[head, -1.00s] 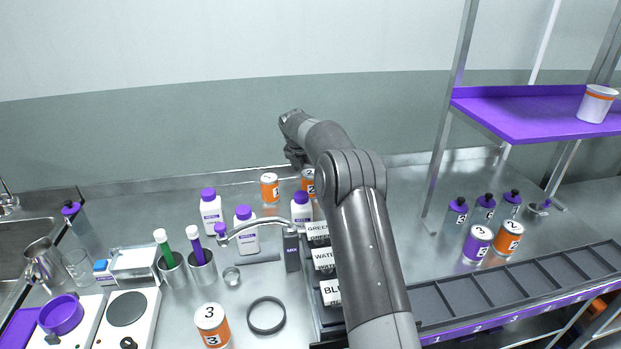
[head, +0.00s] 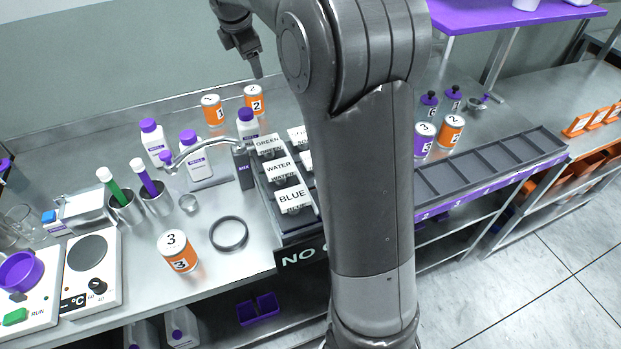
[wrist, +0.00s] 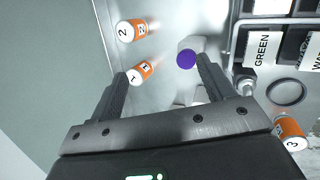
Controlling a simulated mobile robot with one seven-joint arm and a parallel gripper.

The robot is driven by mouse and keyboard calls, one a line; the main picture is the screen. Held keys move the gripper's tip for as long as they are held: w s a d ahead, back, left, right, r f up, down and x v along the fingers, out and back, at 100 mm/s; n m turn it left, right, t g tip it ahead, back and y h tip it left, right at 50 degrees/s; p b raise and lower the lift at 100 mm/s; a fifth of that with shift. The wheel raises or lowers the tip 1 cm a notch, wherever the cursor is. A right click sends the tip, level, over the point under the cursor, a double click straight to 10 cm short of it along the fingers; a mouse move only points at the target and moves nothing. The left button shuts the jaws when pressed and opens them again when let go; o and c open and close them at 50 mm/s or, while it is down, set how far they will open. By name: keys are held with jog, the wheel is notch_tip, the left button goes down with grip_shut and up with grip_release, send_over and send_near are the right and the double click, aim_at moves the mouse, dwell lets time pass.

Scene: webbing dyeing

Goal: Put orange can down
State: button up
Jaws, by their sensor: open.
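Several orange-and-white cans stand on the steel bench in the head view. Can 1 (head: 213,110) and can 2 (head: 253,98) stand upright side by side at the back edge. Can 3 (head: 178,252) stands at the front left, and another can 2 (head: 451,131) stands at the right. My gripper (head: 257,72) hangs above the back cans, open and empty. In the wrist view my gripper (wrist: 163,70) has its fingers spread. Can 1 (wrist: 141,72) shows near the left fingertip, with can 2 (wrist: 132,30) beyond it. Both are apart from the fingers.
White bottles with purple caps (head: 152,142) stand left of the back cans. A tap (head: 200,148) and the rack labelled GREEN, WATER, BLUE (head: 292,198) are in front. A black ring (head: 229,234) lies beside can 3. A purple can (head: 423,140) stands at the right.

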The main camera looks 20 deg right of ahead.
jog(key=s+r+m, duration=0.3)
jog(key=s+m, duration=0.2)
jog(key=s, duration=0.6)
jog(key=s+f+m, duration=0.2)
jog(key=s+m, duration=0.2)
jog(key=s, duration=0.5)
jog(key=s+f+m+t+y, duration=0.1)
jog(key=s+f+m, duration=0.2)
jog(key=s, duration=0.6)
jog(key=s+f+m+y, duration=0.1)
jog(key=s+f+m, duration=0.1)
jog(key=s+m, duration=0.5)
jog(key=s, duration=0.2)
jog(key=shift+s+d+f, duration=0.15)
jog(key=shift+s, duration=0.15)
jog(key=shift+o, duration=0.5)
